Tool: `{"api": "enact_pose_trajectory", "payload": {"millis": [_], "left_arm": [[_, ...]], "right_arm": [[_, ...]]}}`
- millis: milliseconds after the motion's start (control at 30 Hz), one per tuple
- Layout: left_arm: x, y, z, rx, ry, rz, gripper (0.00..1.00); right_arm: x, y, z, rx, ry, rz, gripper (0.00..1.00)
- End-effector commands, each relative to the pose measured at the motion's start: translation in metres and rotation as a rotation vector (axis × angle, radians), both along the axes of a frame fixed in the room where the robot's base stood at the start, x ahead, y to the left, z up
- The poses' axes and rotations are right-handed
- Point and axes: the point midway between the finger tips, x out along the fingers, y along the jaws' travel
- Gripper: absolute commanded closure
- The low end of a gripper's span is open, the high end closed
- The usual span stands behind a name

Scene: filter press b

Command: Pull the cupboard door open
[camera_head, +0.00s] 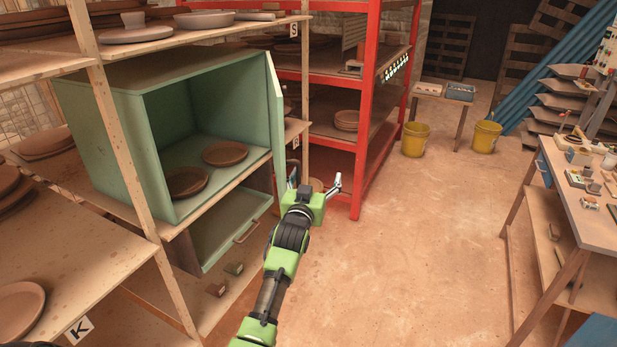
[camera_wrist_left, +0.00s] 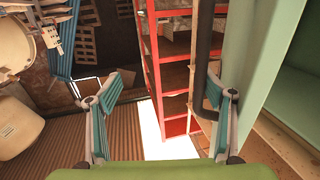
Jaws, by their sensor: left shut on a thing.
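The pale green cupboard (camera_head: 120,130) stands on the wooden shelf at left, its front open. Its door (camera_head: 277,110) is swung out at the right side and seen nearly edge-on. In the left wrist view the door (camera_wrist_left: 265,50) is the green panel at right. A dark upright handle (camera_wrist_left: 206,60) runs beside it. My left gripper (camera_head: 316,186) is low beside the door's lower edge. In the wrist view its fingers (camera_wrist_left: 165,95) stand well apart, with the handle between them, close to the right finger. My right gripper is not in view.
Brown plates (camera_head: 225,153) lie inside the cupboard. A green panel with a handle (camera_head: 235,225) is below it. A red rack (camera_head: 360,150) stands behind the door. Yellow buckets (camera_head: 415,140) and a workbench (camera_head: 575,205) are farther right. The floor between is clear.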

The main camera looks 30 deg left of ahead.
Motion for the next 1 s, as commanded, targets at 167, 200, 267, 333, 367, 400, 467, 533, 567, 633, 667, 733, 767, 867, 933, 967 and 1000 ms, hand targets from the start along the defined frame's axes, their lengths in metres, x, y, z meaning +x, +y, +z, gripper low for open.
{"api": "enact_pose_trajectory", "payload": {"millis": [167,200,267,333,367,400,467,533,567,633,667,733,767,867,933,967,1000], "left_arm": [[0.007,0.0,0.032,0.021,-0.056,-0.008,0.62],[0.007,0.0,0.032,0.021,-0.056,-0.008,0.62],[0.007,0.0,0.032,0.021,-0.056,-0.008,0.62],[0.007,0.0,0.032,0.021,-0.056,-0.008,0.62],[0.007,0.0,0.032,0.021,-0.056,-0.008,0.61],[0.007,0.0,0.032,0.021,-0.056,-0.008,0.61],[0.007,0.0,0.032,0.021,-0.056,-0.008,0.62],[0.007,0.0,0.032,0.021,-0.056,-0.008,0.62],[0.007,0.0,0.032,0.021,-0.056,-0.008,0.62],[0.007,0.0,0.032,0.021,-0.056,-0.008,0.62],[0.007,0.0,0.032,0.021,-0.056,-0.008,0.62],[0.007,0.0,0.032,0.022,-0.057,-0.008,0.26],[0.007,0.0,0.032,0.022,-0.057,-0.008,0.34],[0.007,0.0,0.032,0.022,-0.057,-0.008,0.18],[0.007,0.0,0.032,0.022,-0.057,-0.008,0.17],[0.007,0.0,0.032,0.021,-0.056,-0.007,0.17],[0.003,0.0,0.015,0.011,-0.027,-0.005,0.17]], "right_arm": [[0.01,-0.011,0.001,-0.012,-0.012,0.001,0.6],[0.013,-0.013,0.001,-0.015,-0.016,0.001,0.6],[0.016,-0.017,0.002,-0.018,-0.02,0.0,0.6],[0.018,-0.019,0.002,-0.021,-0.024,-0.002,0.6],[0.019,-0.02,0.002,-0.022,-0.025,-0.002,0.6],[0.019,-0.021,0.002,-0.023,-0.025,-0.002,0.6],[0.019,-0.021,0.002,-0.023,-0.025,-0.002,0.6],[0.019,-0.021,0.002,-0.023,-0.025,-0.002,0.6],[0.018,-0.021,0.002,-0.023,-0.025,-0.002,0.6],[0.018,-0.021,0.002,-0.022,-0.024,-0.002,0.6],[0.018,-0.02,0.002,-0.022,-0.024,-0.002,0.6],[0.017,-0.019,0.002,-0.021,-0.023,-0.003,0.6],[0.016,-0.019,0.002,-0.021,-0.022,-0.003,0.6],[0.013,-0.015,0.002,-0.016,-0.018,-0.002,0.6],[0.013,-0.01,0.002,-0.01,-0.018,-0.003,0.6],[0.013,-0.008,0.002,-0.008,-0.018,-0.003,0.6],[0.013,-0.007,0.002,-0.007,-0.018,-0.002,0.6]]}}
